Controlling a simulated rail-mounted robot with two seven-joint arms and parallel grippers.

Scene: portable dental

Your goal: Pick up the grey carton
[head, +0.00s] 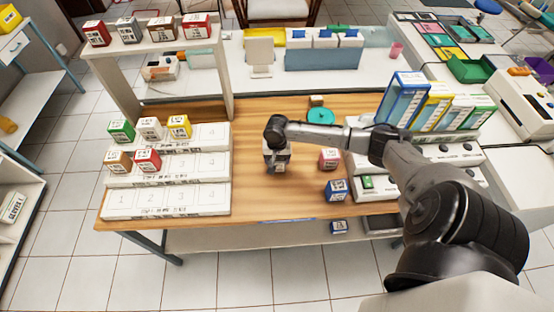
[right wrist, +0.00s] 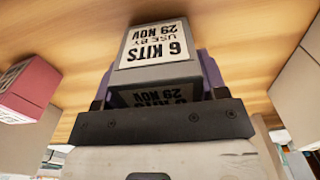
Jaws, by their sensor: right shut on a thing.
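The grey carton (right wrist: 155,45) shows in the right wrist view, with a white label reading "6 KITS USE BY 29 NOV". My right gripper (head: 277,160) points down over the wooden table in the head view and is shut on this carton, with a finger on each side of it. In the head view, the gripper hides most of the carton. I cannot tell whether the carton touches the table. My left gripper is not in view.
A pink-red carton (head: 329,158) and a blue carton (head: 336,190) stand right of my gripper. A stepped white rack (head: 185,198) with several cartons is at left. Folders (head: 402,98) stand at right. The wooden table (head: 250,190) is clear between the rack and gripper.

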